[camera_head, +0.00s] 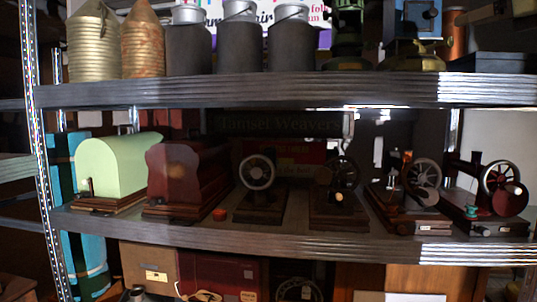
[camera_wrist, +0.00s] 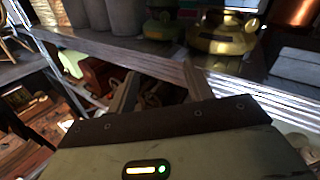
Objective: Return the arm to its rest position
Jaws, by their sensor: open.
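My gripper (camera_wrist: 160,80) shows in the wrist view, with its two fingers apart and nothing between them. It is in front of the metal shelving, by the front edge (camera_wrist: 130,58) of a shelf board. In the head view I do not see my gripper or arm. The same kind of shelving fills the head view, with an upper board (camera_head: 260,90) and a middle board (camera_head: 250,238).
A green sewing machine case (camera_head: 115,165), a dark red case (camera_head: 185,175) and several hand-crank sewing machines (camera_head: 258,180) stand on the middle board. Grey canisters (camera_head: 240,45) and a brass pot (camera_wrist: 222,35) stand above. A perforated metal post (camera_head: 40,150) is at left.

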